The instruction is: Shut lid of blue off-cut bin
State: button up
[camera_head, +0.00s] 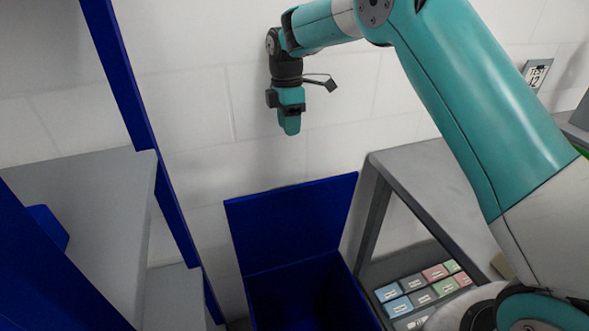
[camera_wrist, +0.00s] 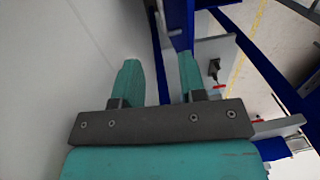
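The blue off-cut bin (camera_head: 305,298) stands on the floor at the bottom middle of the head view, its lower part cut off by the frame. Its blue lid (camera_head: 293,222) stands raised at the back, against the pale wall, so the bin is open at the top. My gripper (camera_head: 291,130) hangs pointing down above the lid, apart from it. In the wrist view my gripper (camera_wrist: 158,65) shows two teal fingers spread with an empty gap between them. The bin cannot be made out in the wrist view.
A blue-framed rack with grey shelves (camera_head: 95,190) stands left of the bin. A grey table (camera_head: 430,185) stands close on the right, with coloured labelled boxes (camera_head: 425,290) below it. The space directly above the bin is clear.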

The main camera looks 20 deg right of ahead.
jog(key=f+p, duration=0.1)
jog(key=f, duration=0.4)
jog(key=s+f+p, duration=0.1)
jog(key=f, duration=0.5)
jog(key=f+p, duration=0.1)
jog(key=f, duration=0.4)
jog(key=shift+s+f+p, duration=0.25)
jog(key=shift+s+p, duration=0.1)
